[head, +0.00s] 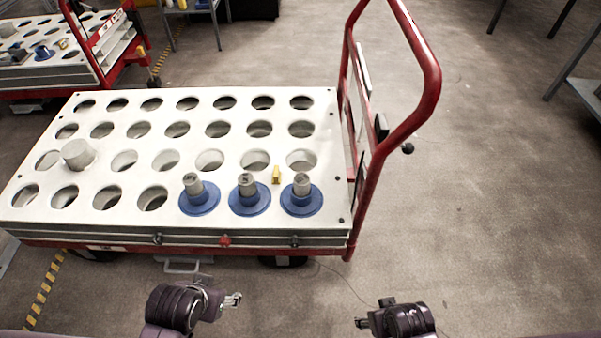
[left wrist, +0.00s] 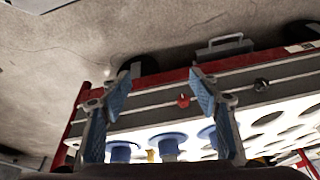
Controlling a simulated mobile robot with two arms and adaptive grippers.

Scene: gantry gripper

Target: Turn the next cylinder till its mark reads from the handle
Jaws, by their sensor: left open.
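Three grey cylinders with blue round flanges stand in the front row of the cart's white top: left (head: 193,184), middle (head: 246,184) and right (head: 301,184). Each grey top bears a small dark mark, too small to read surely. The red handle (head: 430,75) rises at the cart's right end. My left gripper (head: 233,300) is open and empty, in front of the cart and below the cylinders in the picture. In the left wrist view its blue-padded fingers (left wrist: 161,92) are spread, with blue flanges beyond them. My right gripper (head: 361,322) is farther right; its jaws are unclear.
The white holed top (head: 270,226) has many empty holes. A pale plain cylinder (head: 77,154) sits at the left, and a small yellow piece (head: 276,174) stands between the middle and right cylinders. Another cart (head: 60,75) is at the back left.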

